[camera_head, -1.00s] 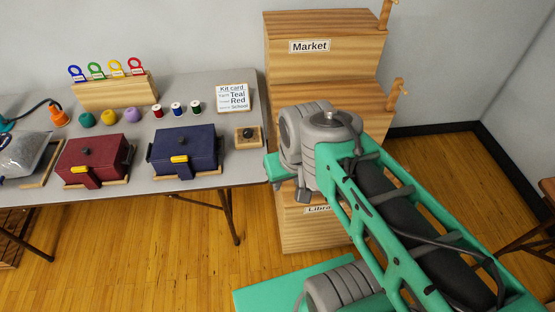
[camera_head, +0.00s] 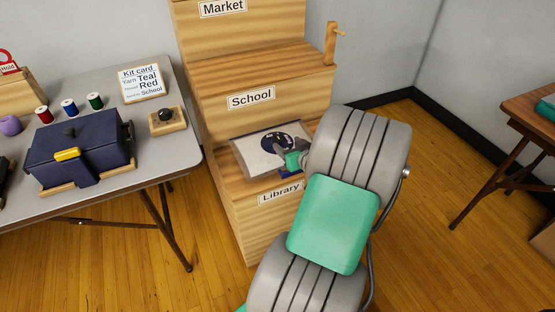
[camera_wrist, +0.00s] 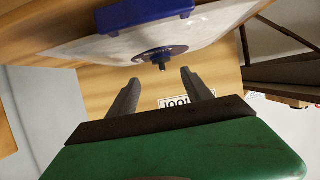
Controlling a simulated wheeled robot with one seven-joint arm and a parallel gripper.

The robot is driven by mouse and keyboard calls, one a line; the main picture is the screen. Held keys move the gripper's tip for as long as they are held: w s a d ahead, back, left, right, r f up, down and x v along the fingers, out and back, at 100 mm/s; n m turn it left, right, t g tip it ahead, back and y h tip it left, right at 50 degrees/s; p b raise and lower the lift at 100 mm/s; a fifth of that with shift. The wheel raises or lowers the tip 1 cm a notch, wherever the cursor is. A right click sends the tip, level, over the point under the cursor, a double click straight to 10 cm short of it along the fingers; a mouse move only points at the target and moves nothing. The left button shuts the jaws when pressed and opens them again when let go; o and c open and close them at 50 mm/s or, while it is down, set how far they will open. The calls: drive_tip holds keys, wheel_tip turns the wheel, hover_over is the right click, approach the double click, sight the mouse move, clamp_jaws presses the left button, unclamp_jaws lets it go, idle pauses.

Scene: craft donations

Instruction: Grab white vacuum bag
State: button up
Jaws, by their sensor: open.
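The white vacuum bag (camera_head: 252,155) lies flat on the step above the Library label of the wooden stepped shelf. It has a dark blue round valve, and my gripper covers part of its right side. In the wrist view, the pale bag (camera_wrist: 100,48) stretches across the top, with the blue valve (camera_wrist: 158,52) and a blue bar (camera_wrist: 145,12) at its edge. My gripper (camera_wrist: 160,80) is open, its two fingers apart with nothing between them, pointing at the valve. In the head view, my gripper (camera_head: 293,159) is at the bag's right part; contact cannot be told.
The wooden stepped shelf (camera_head: 226,125) carries Market, School and Library labels. A peg with a handle (camera_head: 330,43) stands at its right. At left, a grey table (camera_head: 110,108) holds a navy box (camera_head: 80,152), thread spools and a kit card (camera_head: 142,83). Another table (camera_head: 515,110) stands at right.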

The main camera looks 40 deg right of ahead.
sight(279, 140)
drive_tip(key=x, duration=0.3)
drive_tip(key=b+x, duration=0.1)
drive_tip(key=x, duration=0.3)
drive_tip(key=shift+w+a, duration=0.1)
drive_tip(key=shift+a, duration=0.1)
clamp_jaws()
idle(0.4)
